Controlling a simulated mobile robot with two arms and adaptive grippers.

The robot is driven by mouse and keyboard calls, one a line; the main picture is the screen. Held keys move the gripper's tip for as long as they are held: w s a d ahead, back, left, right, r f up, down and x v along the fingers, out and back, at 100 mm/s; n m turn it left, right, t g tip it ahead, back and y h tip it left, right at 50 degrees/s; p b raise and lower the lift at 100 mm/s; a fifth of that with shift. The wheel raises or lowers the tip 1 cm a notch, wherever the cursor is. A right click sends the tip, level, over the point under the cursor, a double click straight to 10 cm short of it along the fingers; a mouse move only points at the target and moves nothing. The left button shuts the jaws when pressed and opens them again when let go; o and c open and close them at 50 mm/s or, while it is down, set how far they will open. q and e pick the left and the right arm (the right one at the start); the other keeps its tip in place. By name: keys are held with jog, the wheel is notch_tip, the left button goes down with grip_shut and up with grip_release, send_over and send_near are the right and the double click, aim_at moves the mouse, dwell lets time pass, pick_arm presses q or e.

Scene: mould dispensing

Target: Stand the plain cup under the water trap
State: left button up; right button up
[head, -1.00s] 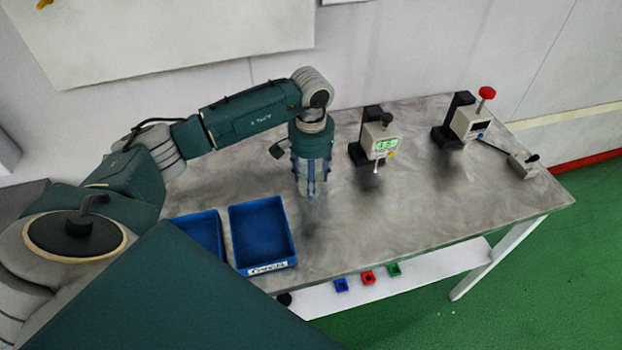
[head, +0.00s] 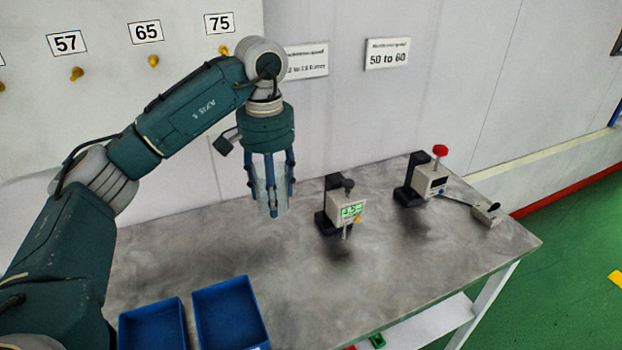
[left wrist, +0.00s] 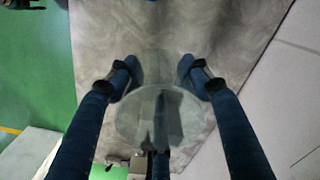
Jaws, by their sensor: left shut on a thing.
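My left gripper (head: 268,205) is shut on a clear, greyish plain cup (head: 264,172), which stands upright between its fingers. Gripper and cup are held above the table, left of the nearer bench device. In the left wrist view the cup (left wrist: 140,122) shows as a translucent round shape between the fingers. A device with a green display (head: 350,209) stands on a black stand, with a thin spout below it. Another device with a red knob (head: 431,180) stands farther right. I cannot tell which is the water trap. My right gripper is not in view.
Two blue trays, one on the left (head: 152,328) and one on the right (head: 228,310), sit at the table's front. The grey table (head: 400,262) is clear before the devices. A small block with a black knob (head: 486,213) is near the right edge. Numbered pegs hang behind.

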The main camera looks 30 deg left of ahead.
pick_arm(q)
jog(key=s+d+f, duration=0.4)
jog(key=s+d, duration=0.2)
jog(key=s, duration=0.1)
jog(key=s+d+f+m, duration=0.1)
jog(key=s+d+f, duration=0.3)
jog(key=s+d, duration=0.3)
jog(key=shift+s+d, duration=0.25)
jog(key=shift+s, duration=0.3)
jog(key=shift+w+a+r, duration=0.1)
jog(key=shift+r, duration=0.05)
